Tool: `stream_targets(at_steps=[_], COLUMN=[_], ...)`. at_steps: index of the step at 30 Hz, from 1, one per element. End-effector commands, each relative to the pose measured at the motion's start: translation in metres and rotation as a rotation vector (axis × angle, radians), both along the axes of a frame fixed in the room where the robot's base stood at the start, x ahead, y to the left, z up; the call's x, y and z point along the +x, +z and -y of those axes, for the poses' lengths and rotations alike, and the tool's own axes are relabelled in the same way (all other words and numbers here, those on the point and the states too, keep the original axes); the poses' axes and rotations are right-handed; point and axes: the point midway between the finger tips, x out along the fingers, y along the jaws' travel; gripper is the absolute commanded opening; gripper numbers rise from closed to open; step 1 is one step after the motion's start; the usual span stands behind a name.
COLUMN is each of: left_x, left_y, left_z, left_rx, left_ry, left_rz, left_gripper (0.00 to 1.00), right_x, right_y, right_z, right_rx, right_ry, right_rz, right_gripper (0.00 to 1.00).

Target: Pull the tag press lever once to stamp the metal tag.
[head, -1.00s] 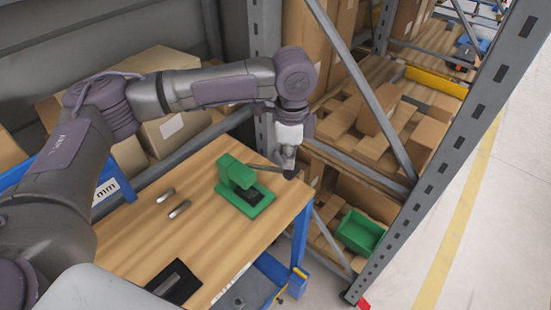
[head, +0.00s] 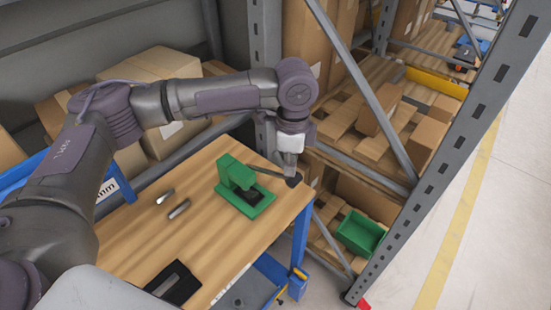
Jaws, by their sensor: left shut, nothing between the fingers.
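The green tag press (head: 240,188) stands on the wooden table (head: 130,240). Its thin grey lever (head: 264,168) sticks out to the right past the table's edge and slopes down to a dark knob (head: 294,181). My left gripper (head: 290,170) points down just above the knob, its fingers shut with nothing between them. Whether it touches the knob I cannot tell. Two small metal pieces (head: 165,196) (head: 179,209) lie on the table left of the press. A dark slot with something in it shows on the press base. My right gripper is not in view.
A black tray (head: 174,284) lies at the table's near edge. Cardboard boxes (head: 160,75) stand behind the table. A grey rack post (head: 440,160) and shelves with boxes stand to the right. A green bin (head: 361,232) sits low in the rack.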

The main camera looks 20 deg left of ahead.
Motion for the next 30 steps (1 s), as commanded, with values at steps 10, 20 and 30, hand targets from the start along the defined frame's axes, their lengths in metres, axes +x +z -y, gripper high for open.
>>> stream_targets(at_steps=[10,20,30], left_x=[-0.002,-0.002,-0.003], left_y=[-0.015,-0.02,-0.023], left_z=[0.004,0.006,0.007], left_rx=[0.002,0.002,0.002], left_ry=[0.001,0.001,0.001], left_rz=[-0.001,0.0,-0.001], left_gripper=[0.0,0.0,0.0], right_x=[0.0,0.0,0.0], right_y=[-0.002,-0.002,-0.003], right_z=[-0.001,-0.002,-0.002], right_rx=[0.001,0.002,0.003], right_ry=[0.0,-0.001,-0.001], right_rz=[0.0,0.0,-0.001], right_gripper=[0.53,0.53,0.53])
